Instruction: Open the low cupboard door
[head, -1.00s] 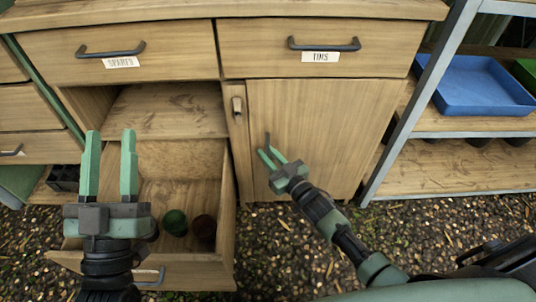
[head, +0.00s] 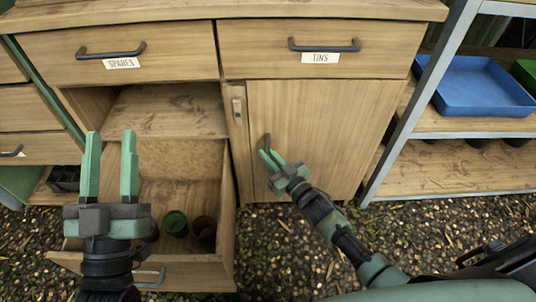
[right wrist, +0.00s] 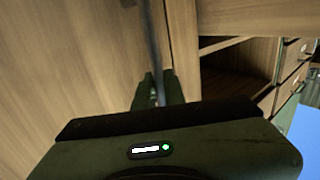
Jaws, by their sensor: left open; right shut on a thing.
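The low cupboard door (head: 325,130) is a plain wooden panel under the TINS drawer, and it looks shut in its frame. Its upright dark handle (head: 267,142) is near the door's left edge. My right gripper (head: 270,158) is shut on the handle's lower part. In the right wrist view the handle (right wrist: 151,45) runs down between the fingers (right wrist: 159,88), which partly hide it. A small latch (head: 238,110) sits on the post left of the door. My left gripper (head: 110,140) is open and empty, in front of the open lower drawer.
A metal-framed shelf (head: 410,115) with a blue tray (head: 478,87) stands close on the right. Gravel ground (head: 290,245) lies in front.

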